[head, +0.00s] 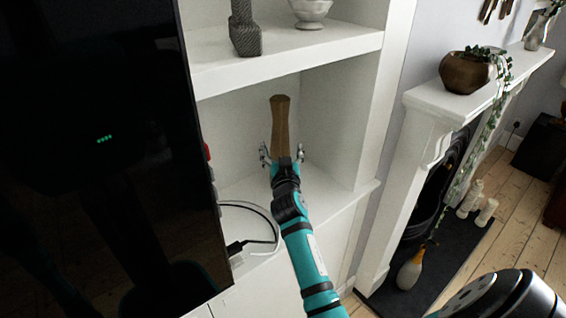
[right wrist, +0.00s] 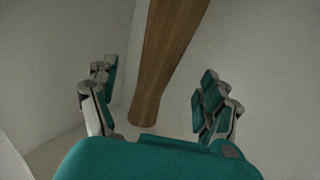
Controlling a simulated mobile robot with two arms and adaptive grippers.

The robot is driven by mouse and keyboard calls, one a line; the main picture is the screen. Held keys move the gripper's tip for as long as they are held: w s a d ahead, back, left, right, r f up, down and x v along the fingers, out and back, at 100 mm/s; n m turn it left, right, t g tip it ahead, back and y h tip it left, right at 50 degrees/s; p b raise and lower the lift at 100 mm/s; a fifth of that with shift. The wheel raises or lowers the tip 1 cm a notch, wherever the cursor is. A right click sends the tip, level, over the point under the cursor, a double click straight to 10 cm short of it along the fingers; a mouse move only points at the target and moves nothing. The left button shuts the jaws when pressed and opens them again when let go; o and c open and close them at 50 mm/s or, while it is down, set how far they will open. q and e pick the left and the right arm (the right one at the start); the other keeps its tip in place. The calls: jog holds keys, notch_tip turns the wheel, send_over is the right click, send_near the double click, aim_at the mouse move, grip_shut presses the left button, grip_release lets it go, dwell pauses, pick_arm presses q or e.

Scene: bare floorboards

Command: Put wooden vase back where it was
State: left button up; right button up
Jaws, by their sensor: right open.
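The wooden vase (head: 280,118) is a tall, slim brown piece in the lower open compartment of the white shelf unit (head: 290,58). It looks upright, with its lower end hidden behind my gripper in the head view. My right gripper (head: 282,156) is open, with one finger on each side of the vase's lower part. In the right wrist view the vase (right wrist: 165,65) runs up between the spread fingers of the right gripper (right wrist: 158,100), with visible gaps on both sides. Whether the vase rests on the shelf board is unclear. My left gripper is not in view.
A large black screen (head: 95,190) stands close on the left. A grey textured vase (head: 244,30) and a white bowl (head: 311,12) stand on the shelf above. Cables (head: 250,232) lie at lower left. A mantelpiece (head: 450,105) with a potted plant (head: 466,72) is at right.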

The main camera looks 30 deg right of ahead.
jog(key=v, duration=0.5)
jog(key=shift+s+a+b, duration=0.2)
jog(key=shift+b, duration=0.15)
